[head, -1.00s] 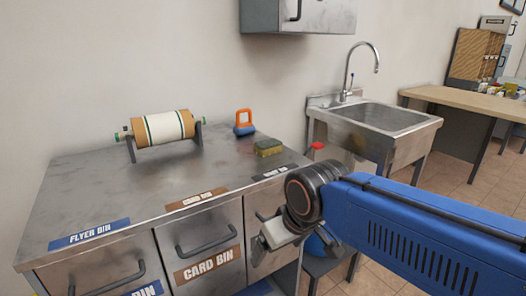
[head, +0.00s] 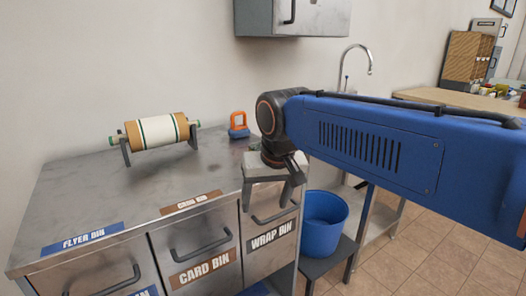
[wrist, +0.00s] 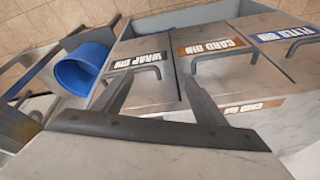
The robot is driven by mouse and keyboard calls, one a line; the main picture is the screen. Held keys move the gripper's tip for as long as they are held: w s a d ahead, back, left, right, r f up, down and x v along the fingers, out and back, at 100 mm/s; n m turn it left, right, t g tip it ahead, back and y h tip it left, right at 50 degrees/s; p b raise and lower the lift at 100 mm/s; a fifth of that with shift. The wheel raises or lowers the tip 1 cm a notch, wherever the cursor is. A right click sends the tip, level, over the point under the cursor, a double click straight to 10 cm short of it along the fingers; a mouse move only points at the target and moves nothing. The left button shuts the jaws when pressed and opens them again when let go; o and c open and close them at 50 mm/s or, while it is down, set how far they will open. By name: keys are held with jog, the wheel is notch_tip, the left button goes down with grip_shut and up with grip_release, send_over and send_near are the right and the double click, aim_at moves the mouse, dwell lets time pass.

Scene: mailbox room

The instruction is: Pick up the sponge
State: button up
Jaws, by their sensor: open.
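The sponge is mostly hidden behind my gripper in the head view; only a small greenish sliver of it (head: 254,147) shows on the metal counter (head: 110,190), near its back right. I do not see the sponge in the wrist view. My gripper (head: 270,203) hangs with its fingers down at the counter's front right, by the wrap bin drawer. Its fingers are apart and nothing shows between them. In the wrist view, my gripper (wrist: 160,78) faces the drawer fronts.
An orange and blue object (head: 238,125) stands at the back of the counter, with a paper roll on a stand (head: 155,133) to its left. A blue bucket (head: 323,218) is right of the drawers. The wrap bin handle (head: 272,215) sticks out below my gripper. The counter's left front is clear.

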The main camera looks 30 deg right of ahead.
jog(key=w+d+r+m+g, duration=0.1)
jog(key=w+d+r+m, duration=0.35)
jog(key=w+r, duration=0.3)
jog(key=w+d+r+m+g+h, duration=0.1)
jog(key=w+d+r+m+g, duration=0.15)
jog(key=w+r+m, duration=0.4)
jog(key=w+d+r+m, duration=0.3)
jog(key=w+d+r, duration=0.2)
jog(key=w+r, duration=0.4)
send_over(260, 145)
notch_tip(260, 145, down, 13)
jog(key=shift+f, duration=0.1)
jog(key=shift+s+d+f, duration=0.15)
jog(key=shift+d+f, duration=0.05)
jog(key=shift+f, duration=1.15)
jog(key=shift+s+d+f, duration=0.1)
jog(key=shift+d+f, duration=0.05)
jog(key=shift+f, duration=1.2)
jog(key=shift+f, duration=0.25)
jog(key=c, duration=1.2)
